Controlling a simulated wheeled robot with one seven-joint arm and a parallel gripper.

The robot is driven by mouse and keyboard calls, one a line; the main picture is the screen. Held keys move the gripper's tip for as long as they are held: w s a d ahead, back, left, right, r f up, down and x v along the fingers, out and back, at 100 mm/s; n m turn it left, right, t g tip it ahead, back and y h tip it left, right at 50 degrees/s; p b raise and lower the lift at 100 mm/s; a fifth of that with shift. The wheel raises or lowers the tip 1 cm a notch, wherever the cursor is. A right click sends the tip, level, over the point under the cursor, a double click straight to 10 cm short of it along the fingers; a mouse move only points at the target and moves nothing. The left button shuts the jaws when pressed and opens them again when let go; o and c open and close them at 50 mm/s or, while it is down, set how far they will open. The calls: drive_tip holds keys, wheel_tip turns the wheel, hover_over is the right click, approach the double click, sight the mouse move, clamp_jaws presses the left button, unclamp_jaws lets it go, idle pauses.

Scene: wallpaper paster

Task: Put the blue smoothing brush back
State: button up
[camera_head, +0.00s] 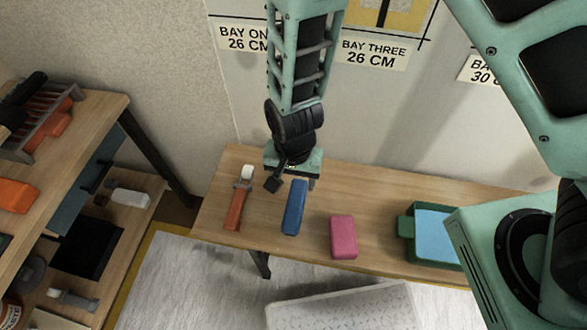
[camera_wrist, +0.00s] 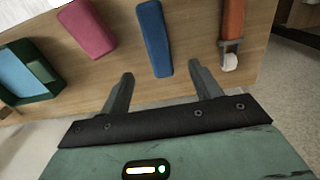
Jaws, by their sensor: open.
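The blue smoothing brush (camera_head: 294,208) is a long blue block lying on the wooden table, between an orange-handled tool and a pink block. In the wrist view the blue brush (camera_wrist: 154,38) lies beyond the fingertips, roughly in line with the gap between them. My gripper (camera_wrist: 161,72) is open and empty, its two fingers apart on either side of the brush's near end. In the head view my gripper (camera_head: 296,181) is above the back of the table near the brush's far end; its fingers are partly hidden there.
An orange-handled tool (camera_head: 235,207) lies left of the brush, a pink block (camera_head: 343,237) right of it. A green tray (camera_head: 406,226) with light blue content stands further right. Wooden shelves (camera_head: 110,112) with tools stand at left. Bare table (camera_head: 385,200) shows behind the pink block.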

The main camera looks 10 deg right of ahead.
drive_tip(key=shift+r, duration=1.7)
drive_tip(key=s+d+r+n, duration=0.4)
drive_tip(key=s+r+n, duration=0.1)
drive_tip(key=r, duration=0.6)
drive_tip(key=s+d+r+n, duration=0.4)
drive_tip(key=s+r+n, duration=0.2)
drive_tip(key=r, duration=0.4)
drive_tip(key=shift+d+r+n+y, duration=0.3)
drive_tip(key=shift+d+r, duration=0.05)
drive_tip(key=shift+d, duration=0.05)
